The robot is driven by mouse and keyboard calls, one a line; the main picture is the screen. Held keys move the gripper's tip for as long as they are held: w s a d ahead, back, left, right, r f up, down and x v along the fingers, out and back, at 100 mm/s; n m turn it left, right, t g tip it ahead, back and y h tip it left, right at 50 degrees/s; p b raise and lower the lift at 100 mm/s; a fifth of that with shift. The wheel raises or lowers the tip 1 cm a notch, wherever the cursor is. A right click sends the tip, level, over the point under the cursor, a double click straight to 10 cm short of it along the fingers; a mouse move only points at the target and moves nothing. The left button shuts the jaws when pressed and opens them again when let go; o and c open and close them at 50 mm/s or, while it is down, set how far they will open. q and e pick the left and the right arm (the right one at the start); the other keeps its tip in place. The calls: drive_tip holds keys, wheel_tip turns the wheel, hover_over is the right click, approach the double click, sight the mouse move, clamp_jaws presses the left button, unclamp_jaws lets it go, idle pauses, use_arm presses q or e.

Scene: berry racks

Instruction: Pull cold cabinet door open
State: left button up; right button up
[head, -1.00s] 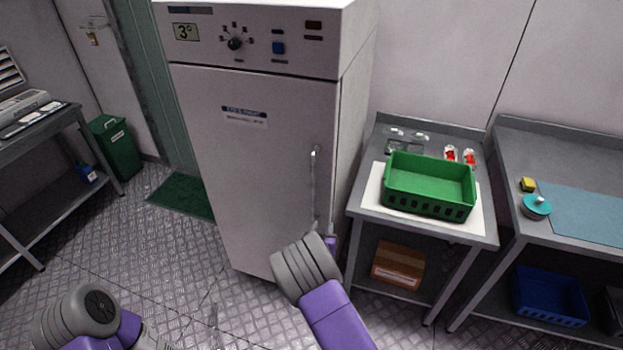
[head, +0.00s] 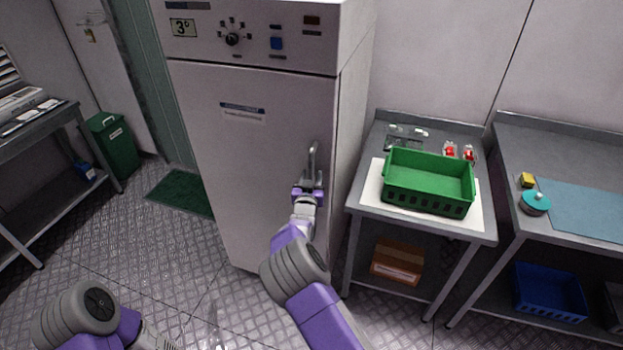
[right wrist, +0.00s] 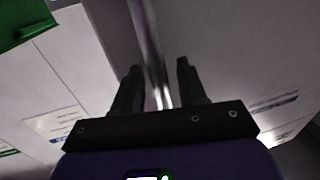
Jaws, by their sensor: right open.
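The white cold cabinet (head: 250,150) stands in the middle of the head view, its door shut. The door's vertical metal handle (head: 312,158) is near the door's right edge. My right gripper (head: 309,182) is at the handle's lower part in the head view. In the right wrist view, the handle (right wrist: 152,50) runs between the two dark, spread fingers of my right gripper (right wrist: 155,82). The fingers are open around the bar, and I see no grip on it. My left arm shows at the lower left of the head view; its gripper is not visible.
A side table with a green crate (head: 425,200) stands right of the cabinet. Another bench (head: 575,160) is farther right. A green bin (head: 112,145) and a green mat (head: 181,195) are at left. Floor in front of the cabinet is clear.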

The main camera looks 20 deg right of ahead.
clamp_jaws()
idle(0.3)
